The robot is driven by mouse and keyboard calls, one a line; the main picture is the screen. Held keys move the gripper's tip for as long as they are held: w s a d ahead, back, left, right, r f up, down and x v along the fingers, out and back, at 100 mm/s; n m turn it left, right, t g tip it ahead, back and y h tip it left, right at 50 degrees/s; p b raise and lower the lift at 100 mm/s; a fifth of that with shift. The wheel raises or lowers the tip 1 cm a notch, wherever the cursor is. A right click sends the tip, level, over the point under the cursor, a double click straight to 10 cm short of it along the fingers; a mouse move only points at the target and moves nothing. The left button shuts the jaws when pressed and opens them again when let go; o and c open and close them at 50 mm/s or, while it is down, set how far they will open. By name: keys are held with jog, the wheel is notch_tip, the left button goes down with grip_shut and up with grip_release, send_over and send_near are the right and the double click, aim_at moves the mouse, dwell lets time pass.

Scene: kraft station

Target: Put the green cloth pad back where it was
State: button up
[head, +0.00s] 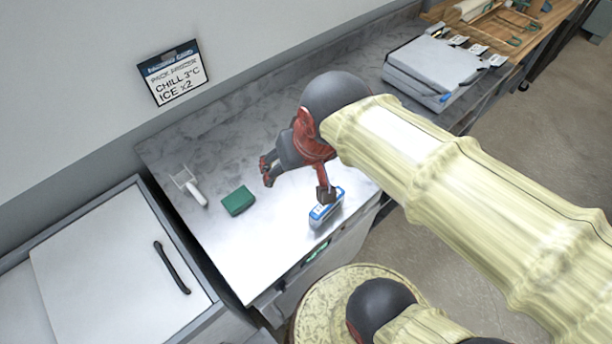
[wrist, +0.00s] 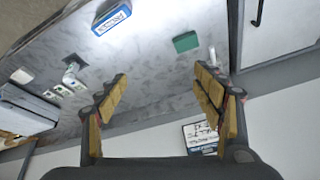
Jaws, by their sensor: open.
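The green cloth pad (head: 238,201) lies flat on the grey marbled counter, left of my gripper in the head view. It also shows in the wrist view (wrist: 186,41), beyond the fingertips and apart from them.
The blue and white box (head: 326,208) stands near the counter's front edge. A white-handled tool (head: 192,188) lies left of the pad. A grey case (head: 436,72) sits at the far right. A wall sign (head: 173,73) reads "CHILL 3°C ICE x2". A white lidded chest (head: 108,268) adjoins the counter.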

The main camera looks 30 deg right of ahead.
jog(key=shift+s+d+r+n+t, duration=0.1)
jog(key=shift+s+d+n+t, duration=0.1)
jog(key=shift+s+n, duration=0.55)
jog(key=shift+s+d+n+t, duration=0.1)
jog(key=shift+s+d+n, duration=0.15)
jog(key=shift+s, duration=0.85)
notch_tip(320, 180, down, 8)
jog(key=b, duration=0.8)
